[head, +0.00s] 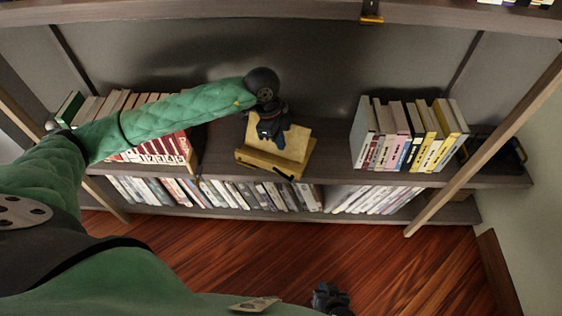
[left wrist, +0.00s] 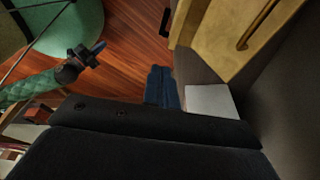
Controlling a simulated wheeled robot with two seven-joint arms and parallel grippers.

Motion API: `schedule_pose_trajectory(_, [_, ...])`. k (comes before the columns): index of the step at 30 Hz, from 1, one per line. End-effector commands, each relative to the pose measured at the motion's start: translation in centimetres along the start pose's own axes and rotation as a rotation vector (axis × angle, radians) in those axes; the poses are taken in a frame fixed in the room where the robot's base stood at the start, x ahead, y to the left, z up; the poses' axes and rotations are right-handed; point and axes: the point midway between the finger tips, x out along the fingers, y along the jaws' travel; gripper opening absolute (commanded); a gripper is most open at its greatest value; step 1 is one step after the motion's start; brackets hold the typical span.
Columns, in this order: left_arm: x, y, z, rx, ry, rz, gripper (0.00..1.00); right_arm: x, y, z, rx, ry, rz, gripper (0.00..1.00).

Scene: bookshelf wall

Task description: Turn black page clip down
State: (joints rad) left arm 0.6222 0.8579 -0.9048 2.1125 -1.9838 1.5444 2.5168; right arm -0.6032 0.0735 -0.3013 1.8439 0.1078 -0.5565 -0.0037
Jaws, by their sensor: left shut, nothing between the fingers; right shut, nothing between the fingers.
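A yellowish wooden book stand (head: 258,160) rests on the upper shelf in the head view, and its board fills the upper right of the left wrist view (left wrist: 225,40). A small black page clip (head: 283,174) sits at the stand's front edge. A black piece that looks like this clip shows at the board's edge in the left wrist view (left wrist: 165,22). My left gripper (head: 271,133) is over the stand's board, shut and empty, behind the clip and apart from it. Its dark fingers also show in the left wrist view (left wrist: 161,88). My right gripper (head: 331,299) is shut and empty, low over the floor.
Books (head: 150,150) stand left of the stand, under my left arm. More books (head: 410,135) and a dark tray (head: 508,152) stand to the right. Books (head: 250,195) fill much of the lower shelf. Another shelf board (head: 250,9) runs above. The wooden floor (head: 200,245) is clear.

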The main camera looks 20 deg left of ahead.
Motion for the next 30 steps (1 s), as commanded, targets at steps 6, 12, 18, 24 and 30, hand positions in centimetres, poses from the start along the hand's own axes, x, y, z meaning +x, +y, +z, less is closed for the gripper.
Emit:
schedule_pose_trajectory(6, [2.1,0.1,0.0,-0.003,0.0,0.002,0.0,0.0,0.0,0.0,-0.001,0.001,0.0,0.0])
schedule_pose_trajectory(12, [5.6,0.1,-0.1,-0.001,0.002,0.003,0.0,0.0,0.0,-0.1,-0.001,0.002,0.0,0.0])
schedule_pose_trajectory(18, [9.1,0.1,0.0,-0.003,0.001,0.003,0.0,0.0,0.0,-0.1,-0.001,0.003,0.0,0.0])
schedule_pose_trajectory(24, [11.4,0.0,1.5,-0.003,0.0,0.001,0.0,-0.1,-0.1,-0.1,-0.001,0.003,0.0,0.0])
schedule_pose_trajectory(30, [12.5,0.0,2.5,-0.001,0.001,0.001,0.0,-0.1,-0.2,-0.1,0.0,0.004,-0.001,0.0])
